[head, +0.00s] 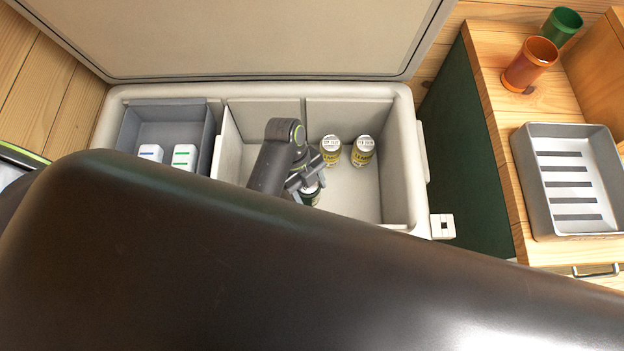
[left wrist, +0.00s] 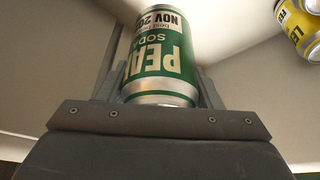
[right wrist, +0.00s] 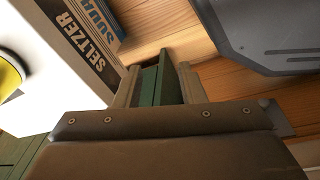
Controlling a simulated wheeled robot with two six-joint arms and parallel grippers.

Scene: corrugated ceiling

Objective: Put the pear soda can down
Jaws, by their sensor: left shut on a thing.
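The pear soda can, green and white, fills the middle of the left wrist view (left wrist: 160,62). My left gripper (head: 308,186) is shut on it, with a finger on each side. In the head view the can (head: 313,197) shows only in part below the gripper, inside the large compartment of the white chest (head: 403,110). I cannot tell whether it touches the compartment floor. My right gripper (right wrist: 160,80) shows in the right wrist view with its fingers apart. A dark green surface shows in the gap, seemingly behind the fingers.
Two yellow cans (head: 330,149) (head: 363,150) stand close to the right of my left gripper. A grey bin (head: 128,130) holds two white items. The compartment's right front is clear. A wooden counter (head: 490,65) carries a metal tray (head: 528,190) and two cups (head: 530,64) (head: 562,25).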

